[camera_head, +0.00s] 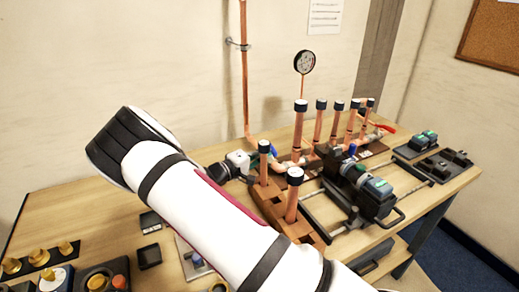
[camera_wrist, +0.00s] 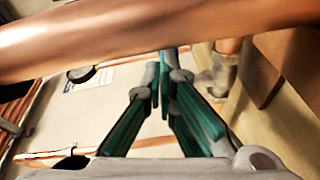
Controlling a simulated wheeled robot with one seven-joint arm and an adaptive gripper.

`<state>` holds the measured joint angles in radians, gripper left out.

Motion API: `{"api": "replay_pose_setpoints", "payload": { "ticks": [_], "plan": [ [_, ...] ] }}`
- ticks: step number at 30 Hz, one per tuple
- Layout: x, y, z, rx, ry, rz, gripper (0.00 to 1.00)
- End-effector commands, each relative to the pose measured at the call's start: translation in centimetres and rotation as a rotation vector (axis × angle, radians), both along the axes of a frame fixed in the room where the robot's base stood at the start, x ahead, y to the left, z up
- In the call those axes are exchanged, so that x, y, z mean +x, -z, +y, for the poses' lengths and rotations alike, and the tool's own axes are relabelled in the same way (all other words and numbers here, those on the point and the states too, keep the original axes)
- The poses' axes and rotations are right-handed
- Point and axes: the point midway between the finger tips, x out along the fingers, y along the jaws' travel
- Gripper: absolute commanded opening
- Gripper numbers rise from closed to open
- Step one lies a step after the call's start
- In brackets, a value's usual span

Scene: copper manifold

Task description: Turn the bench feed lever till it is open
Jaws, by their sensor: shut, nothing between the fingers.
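A blue lever (camera_head: 273,150) shows at the back of the bench, near the foot of the copper wall pipe (camera_head: 245,70). A red lever (camera_head: 387,128) shows at the right end of the copper manifold (camera_head: 318,128). I cannot tell from the pictures which is the bench feed lever. My gripper (camera_wrist: 163,68) has teal fingers with their tips together and nothing between them. In the wrist view a large copper pipe (camera_wrist: 120,42) crosses close to the camera, over the fingers. In the head view my gripper is partly hidden behind my arm, near the blue lever.
Upright capped copper pipes stand in a wooden block (camera_head: 272,205) right of my arm. A black clamp machine (camera_head: 365,190) stands beyond it. Brass fittings (camera_head: 40,258) lie at the front left. A gauge (camera_head: 304,62) stands above the manifold. The bench's back left is mostly clear.

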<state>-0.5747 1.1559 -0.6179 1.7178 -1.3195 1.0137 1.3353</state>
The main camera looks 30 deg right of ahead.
Motion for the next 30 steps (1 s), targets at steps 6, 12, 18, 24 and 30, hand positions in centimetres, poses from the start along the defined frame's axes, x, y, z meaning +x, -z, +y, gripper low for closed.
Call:
{"api": "replay_pose_setpoints", "payload": {
  "ticks": [6,12,18,24,30],
  "plan": [
    [-0.9,-0.1,-1.0,0.0,0.001,0.0,0.0],
    [-1.1,0.0,-1.6,0.0,0.001,-0.001,0.0],
    [-1.2,0.0,-1.8,0.001,0.001,-0.001,0.0],
    [-1.2,0.1,-1.9,0.001,0.001,-0.001,0.0],
    [-1.2,0.1,-1.8,0.001,0.0,-0.001,0.0]
  ]
}}
